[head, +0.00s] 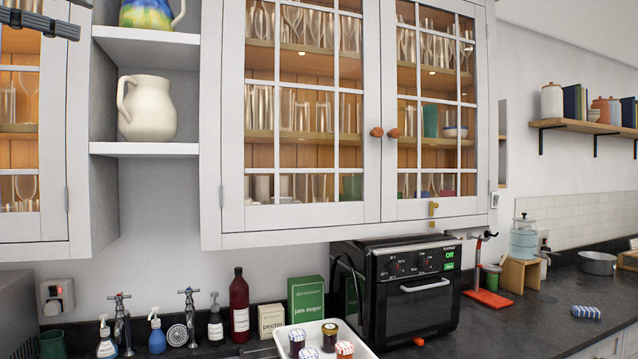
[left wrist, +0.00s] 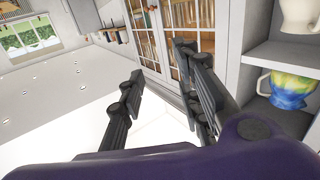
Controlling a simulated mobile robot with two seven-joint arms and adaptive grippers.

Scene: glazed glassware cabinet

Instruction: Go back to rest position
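My left gripper (left wrist: 160,62) is open and empty in the left wrist view, its two dark fingers spread apart. A grey-black piece of it (head: 40,24) shows at the top left corner of the head view, high in front of the left cabinet. The fingers touch nothing that I can see. The glazed cabinet (head: 232,130) has both its doors shut, and it also shows tilted beyond the fingers in the left wrist view (left wrist: 232,50). My right gripper is not in either view.
Open shelves (head: 150,149) hold a cream jug (head: 150,108) and a painted jug (head: 150,12). Below, the dark counter (head: 490,330) carries a black oven (head: 415,295), bottles and a white tray (head: 366,352) with jars. The space before the cabinet doors is clear.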

